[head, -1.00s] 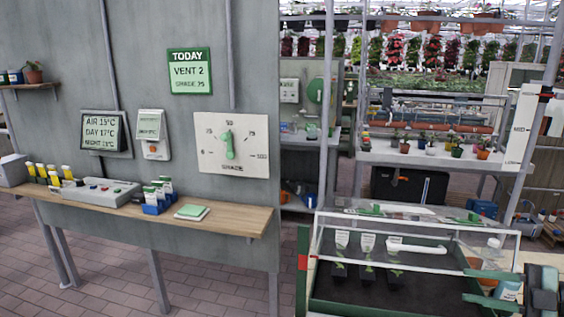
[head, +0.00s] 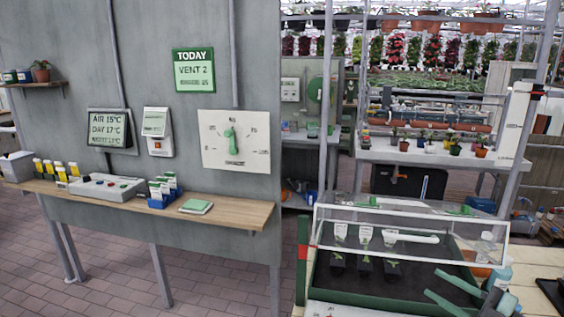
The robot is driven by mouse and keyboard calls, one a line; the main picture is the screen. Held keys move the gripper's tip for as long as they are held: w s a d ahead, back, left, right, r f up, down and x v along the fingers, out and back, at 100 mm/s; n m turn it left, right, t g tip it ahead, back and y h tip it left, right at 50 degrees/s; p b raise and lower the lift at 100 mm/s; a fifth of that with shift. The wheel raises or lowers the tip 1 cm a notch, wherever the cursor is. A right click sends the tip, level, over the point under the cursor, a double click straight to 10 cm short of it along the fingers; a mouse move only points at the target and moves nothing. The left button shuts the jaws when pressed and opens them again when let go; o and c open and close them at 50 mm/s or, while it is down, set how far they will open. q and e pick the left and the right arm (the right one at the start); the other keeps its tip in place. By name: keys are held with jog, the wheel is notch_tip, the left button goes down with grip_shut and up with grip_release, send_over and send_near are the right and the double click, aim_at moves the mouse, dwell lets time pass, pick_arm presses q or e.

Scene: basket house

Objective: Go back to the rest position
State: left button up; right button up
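My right gripper (head: 433,283) is at the bottom right of the head view, over the right part of the dark-soiled bed. Its two green fingers point up and to the left, with a clear gap and nothing between them. Part of its body is cut off by the lower edge. My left gripper is not in view.
The glazed frame with a white rim (head: 410,207) stands over the green-edged bed, close to my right gripper. A wooden shelf (head: 235,217) runs along the grey wall, under a white dial panel (head: 235,140). Brick floor (head: 110,275) is clear at lower left.

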jog(key=s+a+f+m+g+h, duration=0.1)
jog(key=s+a+f+m+h, duration=0.1)
jog(key=s+f+m+h, duration=0.35)
jog(key=s+a+f+m+h, duration=0.2)
jog(key=a+f+m+h, duration=0.1)
jog(key=f+m+h, duration=0.55)
jog(key=s+a+f+m+g+y, duration=0.1)
jog(key=s+a+f+g, duration=0.2)
jog(key=s, duration=0.4)
jog(key=s+a+f+m+g+y, duration=0.1)
jog(key=s+a+f+g, duration=0.2)
jog(key=s, duration=0.4)
jog(key=s+a+f+g+y, duration=0.1)
jog(key=s+a+f+g, duration=0.25)
jog(key=s, duration=0.35)
jog(key=s+f+g, duration=0.1)
jog(key=s+f, duration=0.1)
jog(key=f, duration=1.2)
jog(key=s+f+g, duration=0.1)
jog(key=s+f, duration=0.1)
jog(key=f, duration=1.2)
jog(key=s+d+f, duration=0.3)
jog(key=s+f, duration=1)
jog(key=s, duration=0.2)
jog(key=shift+s+d+f+g, duration=0.15)
jog(key=shift+d+f+g, duration=0.15)
jog(key=shift+f+g, duration=0.15)
